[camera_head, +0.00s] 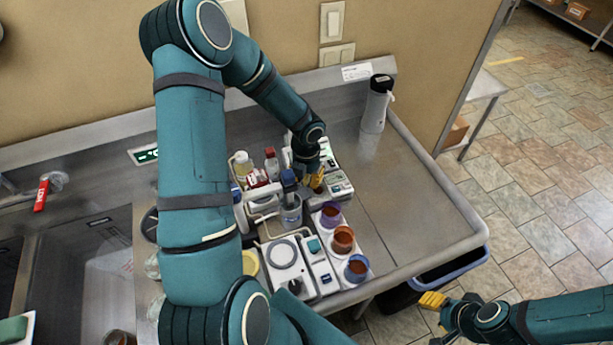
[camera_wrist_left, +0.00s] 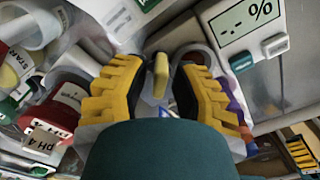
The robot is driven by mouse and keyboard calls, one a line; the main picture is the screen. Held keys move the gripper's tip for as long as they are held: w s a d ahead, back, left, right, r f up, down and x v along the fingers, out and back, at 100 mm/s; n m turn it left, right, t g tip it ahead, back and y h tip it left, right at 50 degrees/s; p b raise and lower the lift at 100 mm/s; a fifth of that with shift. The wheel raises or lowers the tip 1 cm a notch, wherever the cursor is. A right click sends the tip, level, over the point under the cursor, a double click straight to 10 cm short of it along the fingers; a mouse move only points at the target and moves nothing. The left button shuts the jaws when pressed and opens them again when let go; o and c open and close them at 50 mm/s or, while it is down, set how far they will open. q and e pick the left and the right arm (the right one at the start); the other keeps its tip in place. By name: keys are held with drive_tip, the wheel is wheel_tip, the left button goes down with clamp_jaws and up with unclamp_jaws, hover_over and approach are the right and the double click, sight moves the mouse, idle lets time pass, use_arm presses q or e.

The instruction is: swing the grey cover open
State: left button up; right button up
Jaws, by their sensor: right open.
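My left gripper (camera_head: 317,180) reaches down over a white instrument (camera_head: 338,186) on the steel counter. In the left wrist view its yellow ribbed fingers (camera_wrist_left: 160,88) stand apart on either side of a small yellow tab (camera_wrist_left: 160,72), with a gap visible on both sides. The tab seems to belong to the instrument, whose display (camera_wrist_left: 248,18) shows "-.- %". The grey cover cannot be made out clearly; the gripper and arm hide much of that area. My right gripper (camera_head: 434,302) is open and empty, off the counter at lower right.
Purple, orange and blue cups (camera_head: 343,240) stand in a row nearby. Bottles (camera_head: 271,163) and a blue-topped probe jar (camera_head: 290,210) crowd the left. A dark-topped white canister (camera_head: 376,104) stands behind. The counter's right part (camera_head: 415,200) is clear.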

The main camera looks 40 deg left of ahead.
use_arm(q)
drive_tip(key=shift+o, duration=0.5)
drive_tip(key=shift+w, duration=0.1)
drive_tip(key=shift+r, duration=0.1)
drive_tip(key=shift+r, duration=0.15)
wheel_tip(320, 180, up, 12)
drive_tip(key=shift+f, duration=0.2)
drive_tip(key=shift+f, duration=0.1)
